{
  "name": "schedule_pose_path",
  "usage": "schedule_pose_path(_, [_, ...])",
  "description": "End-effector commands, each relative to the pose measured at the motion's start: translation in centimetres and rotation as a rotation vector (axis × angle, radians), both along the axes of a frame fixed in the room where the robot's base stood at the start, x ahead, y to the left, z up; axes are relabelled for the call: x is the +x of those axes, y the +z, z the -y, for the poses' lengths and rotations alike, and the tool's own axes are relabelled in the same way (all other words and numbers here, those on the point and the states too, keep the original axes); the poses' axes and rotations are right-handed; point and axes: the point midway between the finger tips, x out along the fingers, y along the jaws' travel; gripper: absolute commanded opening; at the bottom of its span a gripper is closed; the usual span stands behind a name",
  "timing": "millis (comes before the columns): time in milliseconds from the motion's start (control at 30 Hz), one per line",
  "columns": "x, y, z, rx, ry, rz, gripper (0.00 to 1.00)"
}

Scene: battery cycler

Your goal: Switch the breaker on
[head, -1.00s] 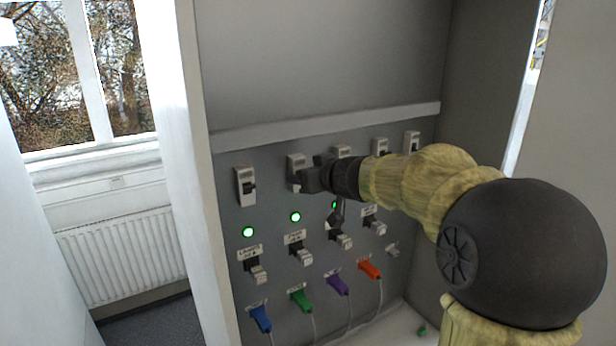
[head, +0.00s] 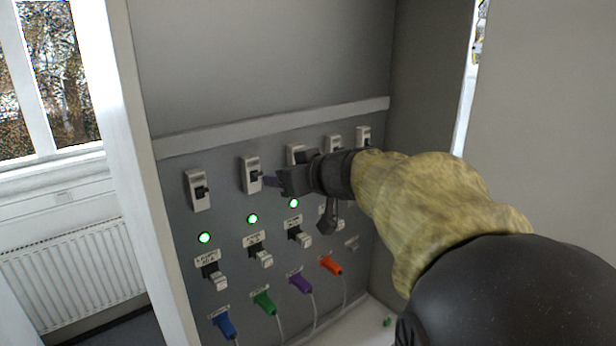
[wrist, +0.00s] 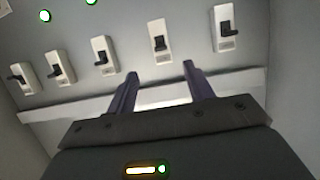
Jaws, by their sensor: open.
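A row of white breakers with dark levers runs across the grey panel. The second breaker from the left (head: 252,175) stands just left of my gripper (head: 272,181) in the head view. In the wrist view this breaker (wrist: 159,37) lies ahead, between the lines of my two purple fingers (wrist: 160,80), which are apart and empty. A gap seems to remain between fingertips and breaker; contact cannot be told. Its lever looks different in pose from its neighbours, but I cannot tell on from off. The leftmost breaker (head: 198,190) is in clear view. My gripper partly covers the middle breaker (head: 296,153).
Green lamps (head: 252,219) glow below the breakers; some are hidden by my arm. Below them are black-and-grey connectors (head: 260,253) and coloured plugs (head: 264,303) with cables. A pale rail (head: 270,129) crosses above the breakers. A white side wall (head: 140,190) bounds the panel on the left.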

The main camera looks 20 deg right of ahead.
Motion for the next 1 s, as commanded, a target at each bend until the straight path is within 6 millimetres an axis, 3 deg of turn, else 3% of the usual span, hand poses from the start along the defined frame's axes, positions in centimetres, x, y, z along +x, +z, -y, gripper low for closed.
schedule_pose_path(200, [-3.9,1.4,1.2,-0.002,-0.001,0.002,0.52])
schedule_pose_path(400, [-6.0,2.3,1.9,-0.001,-0.002,0.001,0.52])
schedule_pose_path(800, [-6.2,2.2,2.0,0.002,0.000,0.002,0.52])
schedule_pose_path(1000, [-4.8,-0.3,2.0,0.018,-0.036,0.055,0.52])
